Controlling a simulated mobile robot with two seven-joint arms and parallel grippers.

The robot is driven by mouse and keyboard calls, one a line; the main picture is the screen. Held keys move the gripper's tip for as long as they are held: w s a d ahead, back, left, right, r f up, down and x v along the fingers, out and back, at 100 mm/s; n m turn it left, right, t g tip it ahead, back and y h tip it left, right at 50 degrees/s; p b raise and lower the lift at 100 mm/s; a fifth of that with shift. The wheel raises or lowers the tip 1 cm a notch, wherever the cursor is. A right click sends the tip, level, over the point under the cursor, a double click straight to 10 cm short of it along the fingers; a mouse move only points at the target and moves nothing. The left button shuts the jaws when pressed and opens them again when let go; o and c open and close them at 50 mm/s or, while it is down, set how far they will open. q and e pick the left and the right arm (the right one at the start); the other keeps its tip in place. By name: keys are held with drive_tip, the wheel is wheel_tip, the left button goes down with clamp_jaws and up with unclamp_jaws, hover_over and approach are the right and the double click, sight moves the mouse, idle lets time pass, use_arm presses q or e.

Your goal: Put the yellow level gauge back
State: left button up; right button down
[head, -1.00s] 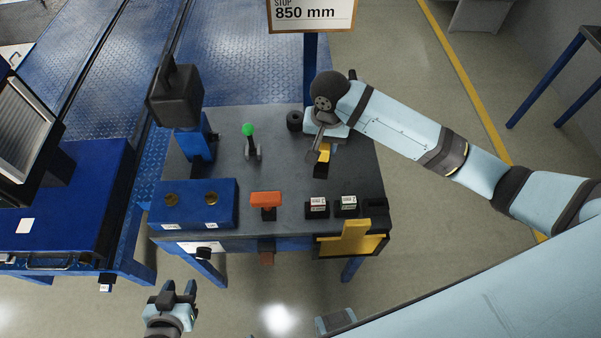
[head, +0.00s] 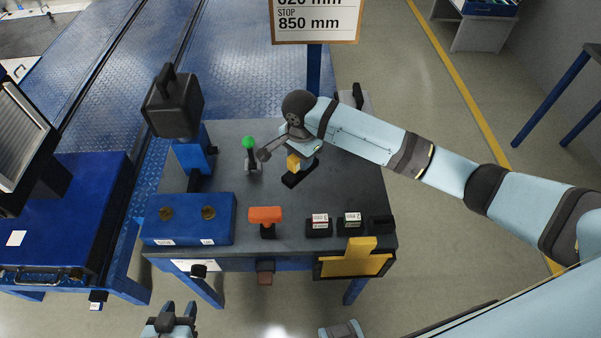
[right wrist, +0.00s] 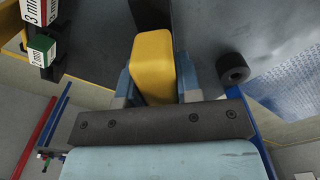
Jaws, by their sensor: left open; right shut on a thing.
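The yellow level gauge (head: 293,162) is a yellow block with a dark base, over the middle of the grey bench top. My right gripper (head: 304,152) is shut on it. In the right wrist view the yellow block (right wrist: 153,62) sits between the two fingers. I cannot tell whether its base touches the bench. My left gripper (head: 171,316) is open and empty, in front of the bench and low in the head view.
A green-knobbed lever (head: 249,144) stands left of the gauge. A yellow plate (head: 354,262) is at the front edge. A blue box (head: 188,229) is front left.

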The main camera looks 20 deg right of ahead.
sight(301, 173)
wheel_tip(301, 173, down, 7)
drive_tip(key=shift+r, duration=0.1)
idle(0.3)
drive_tip(key=c, duration=0.8)
unclamp_jaws()
wheel_tip(301, 173, up, 12)
drive_tip(key=shift+r, duration=0.1)
